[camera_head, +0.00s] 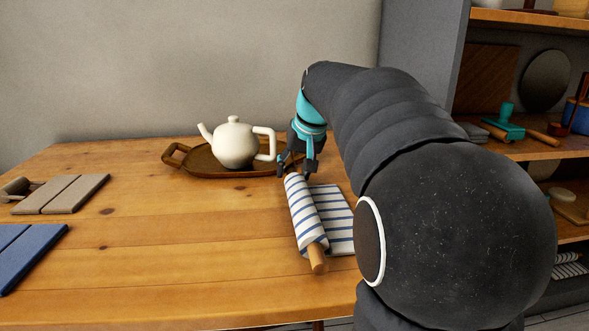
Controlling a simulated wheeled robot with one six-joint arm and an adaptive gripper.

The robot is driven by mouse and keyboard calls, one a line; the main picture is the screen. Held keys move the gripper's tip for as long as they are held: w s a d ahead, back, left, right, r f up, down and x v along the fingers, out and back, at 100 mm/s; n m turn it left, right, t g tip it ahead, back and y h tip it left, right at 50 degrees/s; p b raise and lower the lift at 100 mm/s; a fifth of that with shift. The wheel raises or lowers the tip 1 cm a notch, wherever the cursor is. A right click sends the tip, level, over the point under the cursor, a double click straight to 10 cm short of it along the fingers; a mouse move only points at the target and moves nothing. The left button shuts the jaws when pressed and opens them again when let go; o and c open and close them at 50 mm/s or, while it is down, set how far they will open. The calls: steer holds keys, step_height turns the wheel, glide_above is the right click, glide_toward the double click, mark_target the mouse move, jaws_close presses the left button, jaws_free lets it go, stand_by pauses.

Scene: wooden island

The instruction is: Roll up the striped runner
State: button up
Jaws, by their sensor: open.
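The striped runner (337,220) is white with dark blue stripes and lies on the wooden island. Its left part is wound around a wooden rod (318,260), whose near end sticks out toward the front. The right part lies flat beside the roll, and my arm hides some of its right side. My gripper (296,172) is open at the far end of the roll, pointing down. Whether its fingers touch the rod or cloth there, I cannot tell.
A brown tray (190,164) with a cream teapot (233,145) stands behind the roll, close to my gripper. A folded beige cloth (62,194) and a blue cloth (28,256) lie at the left. The island's middle left is clear. Shelves (540,152) stand at the right.

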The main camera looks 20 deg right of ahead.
steer(key=v, duration=1.2)
stand_by(0.3)
